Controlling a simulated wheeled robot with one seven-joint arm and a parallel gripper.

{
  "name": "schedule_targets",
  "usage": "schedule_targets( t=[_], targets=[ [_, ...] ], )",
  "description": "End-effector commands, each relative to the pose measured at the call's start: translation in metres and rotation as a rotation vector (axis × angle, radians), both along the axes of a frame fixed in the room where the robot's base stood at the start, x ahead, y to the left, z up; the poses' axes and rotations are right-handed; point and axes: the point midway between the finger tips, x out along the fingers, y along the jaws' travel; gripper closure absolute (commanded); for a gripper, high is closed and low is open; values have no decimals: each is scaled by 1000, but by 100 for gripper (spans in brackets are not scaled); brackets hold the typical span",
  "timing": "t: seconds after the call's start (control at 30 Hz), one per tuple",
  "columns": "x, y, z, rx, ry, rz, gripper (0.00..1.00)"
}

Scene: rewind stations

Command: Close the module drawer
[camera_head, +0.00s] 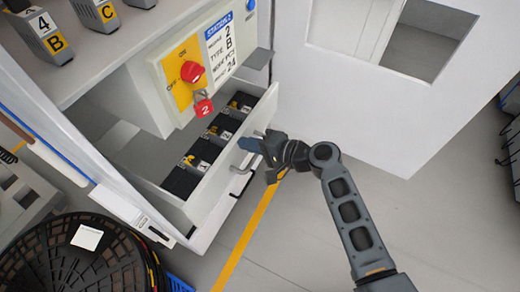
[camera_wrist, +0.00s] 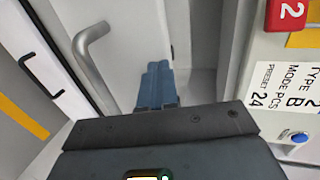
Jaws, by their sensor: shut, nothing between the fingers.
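The module drawer (camera_head: 222,168) stands open below the control panel in the head view. Several black modules with yellow and white labels lie in it. Its white front carries a grey bar handle (camera_wrist: 92,45), which also shows in the head view (camera_head: 240,167). My gripper (camera_head: 250,145) is at the outer side of the drawer front, close to its top edge and near the handle. Its blue fingertips (camera_wrist: 157,82) are together and empty, pointing at the white front beside the handle. I cannot tell whether they touch it.
Above the drawer is a panel with a red switch (camera_head: 192,72) and a red tag marked 2 (camera_head: 203,106). Grey modules (camera_head: 46,38) sit on the shelf above. A black reel (camera_head: 75,260) stands at lower left. Open floor with a yellow line (camera_head: 245,238) lies in front.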

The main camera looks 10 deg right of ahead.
Motion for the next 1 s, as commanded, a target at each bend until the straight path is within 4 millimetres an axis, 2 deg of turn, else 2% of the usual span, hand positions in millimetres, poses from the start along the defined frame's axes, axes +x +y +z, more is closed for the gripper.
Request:
schedule_targets(
  t=[0.1, 0.6, 0.8, 1.0],
  targets=[
    [15, 20, -3, 0, -3, 3, 100],
    [71, 92, -3, 1, -2, 2, 100],
    [87, 113, -3, 0, -1, 1, 100],
    [97, 124, -1, 1, 0, 0, 100]
  ],
)
